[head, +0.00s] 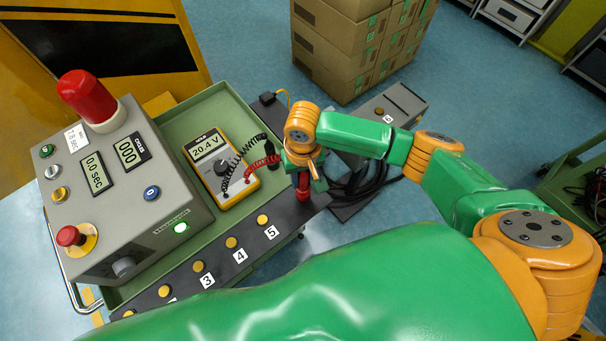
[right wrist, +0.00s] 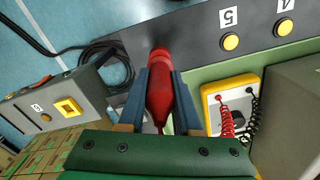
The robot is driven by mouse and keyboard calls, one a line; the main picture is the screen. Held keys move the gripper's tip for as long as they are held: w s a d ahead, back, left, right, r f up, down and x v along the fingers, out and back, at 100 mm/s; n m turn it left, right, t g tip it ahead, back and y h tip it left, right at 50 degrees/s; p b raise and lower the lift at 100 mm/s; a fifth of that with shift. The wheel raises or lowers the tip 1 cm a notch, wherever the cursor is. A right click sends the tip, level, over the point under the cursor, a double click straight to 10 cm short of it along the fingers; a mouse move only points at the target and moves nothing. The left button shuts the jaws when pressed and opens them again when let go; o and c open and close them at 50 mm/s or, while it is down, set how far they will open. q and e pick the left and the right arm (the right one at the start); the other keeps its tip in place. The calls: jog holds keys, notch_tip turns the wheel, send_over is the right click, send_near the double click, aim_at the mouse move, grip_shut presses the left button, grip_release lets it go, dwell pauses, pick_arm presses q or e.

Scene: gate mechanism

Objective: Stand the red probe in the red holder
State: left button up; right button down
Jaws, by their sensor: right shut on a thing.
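My right gripper (head: 303,172) is shut on the red probe (right wrist: 160,98), which shows between its two fingers in the right wrist view. The red holder (head: 303,190) is directly below the gripper, near the right end of the dark front strip. In the right wrist view the holder (right wrist: 160,57) lines up with the far end of the probe. I cannot tell whether the probe's tip is inside the holder or just above it. A red coiled lead (head: 258,162) runs from the yellow multimeter (head: 222,165) toward the gripper. My left gripper is not in view.
A grey control box (head: 130,190) with a red lamp (head: 90,100) stands left on the green cart. Numbered yellow buttons (head: 232,242) line the front strip. A black coiled lead (head: 235,160) lies by the meter. Cardboard boxes (head: 350,45) stand behind.

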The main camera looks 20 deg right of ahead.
jog(key=shift+f, duration=0.15)
jog(key=shift+f, duration=0.5)
jog(key=shift+f, duration=0.1)
dwell(0.3)
jog(key=shift+f, duration=0.45)
jog(key=shift+c, duration=0.2)
grip_release()
